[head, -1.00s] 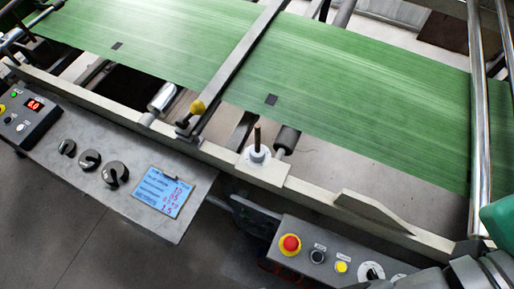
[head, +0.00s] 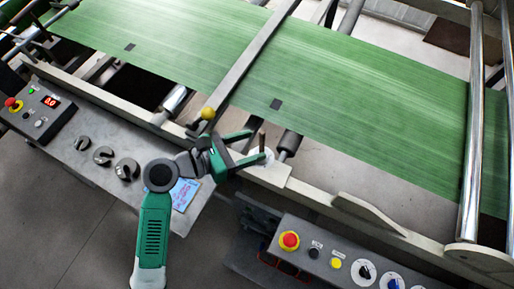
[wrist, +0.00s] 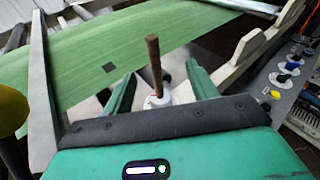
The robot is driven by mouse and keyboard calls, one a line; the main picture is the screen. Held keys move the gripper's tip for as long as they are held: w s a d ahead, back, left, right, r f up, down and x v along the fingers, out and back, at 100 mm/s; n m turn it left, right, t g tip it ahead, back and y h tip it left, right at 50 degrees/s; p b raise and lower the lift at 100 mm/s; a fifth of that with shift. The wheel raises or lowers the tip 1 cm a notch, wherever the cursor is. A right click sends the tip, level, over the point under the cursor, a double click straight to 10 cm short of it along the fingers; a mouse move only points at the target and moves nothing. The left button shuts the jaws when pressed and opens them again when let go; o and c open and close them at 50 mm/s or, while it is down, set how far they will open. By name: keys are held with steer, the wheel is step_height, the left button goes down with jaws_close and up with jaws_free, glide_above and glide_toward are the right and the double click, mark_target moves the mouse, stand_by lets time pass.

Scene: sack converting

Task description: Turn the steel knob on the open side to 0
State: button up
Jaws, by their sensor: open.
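My gripper (head: 257,144) is open, and its green fingers reach over the machine's near rail. In the wrist view, a brown upright post (wrist: 154,65) on a white round base (wrist: 157,101) shows between the spread fingers. The post (head: 262,141) also stands by the fingertips in the head view; I cannot tell whether they touch. No knob is plainly steel. A dial with a dark knob (head: 365,271) and a blue knob (head: 392,284) sit on the lower right panel; their readings are too small to tell.
Several grey slotted round pieces (head: 103,155) lie on the grey bench (head: 62,150). A yellow ball-topped lever (head: 208,114) stands left of my gripper. A green web (head: 340,90) spans the machine. The lower panel has a red button (head: 289,240).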

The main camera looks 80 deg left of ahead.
steer(key=s+f+g, duration=0.2)
steer(key=s+f, duration=0.3)
steer(key=f, duration=0.1)
steer(key=x, duration=0.2)
steer(key=b+x, duration=0.1)
steer(key=x, duration=0.2)
steer(key=r+b+x, duration=0.1)
steer(key=x, duration=0.2)
steer(key=shift+w+d, duration=0.25)
steer(key=shift+d, duration=0.05)
steer(key=c, duration=1)
